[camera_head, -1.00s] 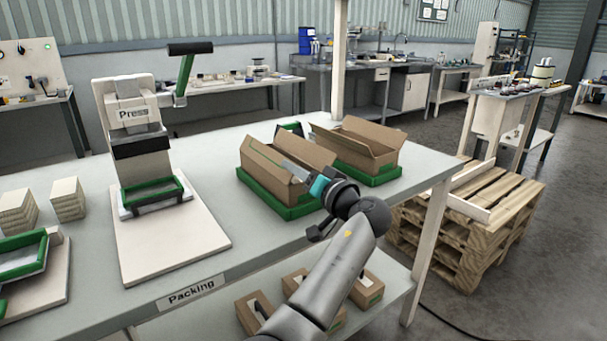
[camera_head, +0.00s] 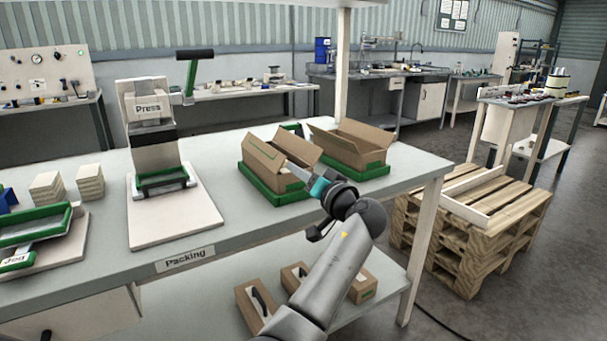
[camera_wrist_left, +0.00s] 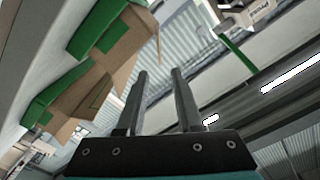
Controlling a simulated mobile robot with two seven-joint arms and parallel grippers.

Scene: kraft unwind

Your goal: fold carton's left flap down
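Two open brown cartons stand on the table, the nearer carton (camera_head: 293,149) in a green tray (camera_head: 262,186) and the other carton (camera_head: 352,150) behind it to the right. The nearer carton's left flap (camera_head: 264,157) stands up, tilted outward. My left gripper (camera_head: 293,166) is at the nearer carton's front right side, its fingers overlapping the carton in the head view; I cannot tell whether they touch. In the left wrist view the fingers (camera_wrist_left: 159,72) are apart with nothing between them, and cartons and green trays show at the left. My right gripper is not in view.
A press (camera_head: 150,130) on a white board stands left of the cartons. Stacked blocks (camera_head: 89,182) and a green jig (camera_head: 35,226) lie further left. Small boxes (camera_head: 262,302) sit on the lower shelf. The table between press and cartons is clear.

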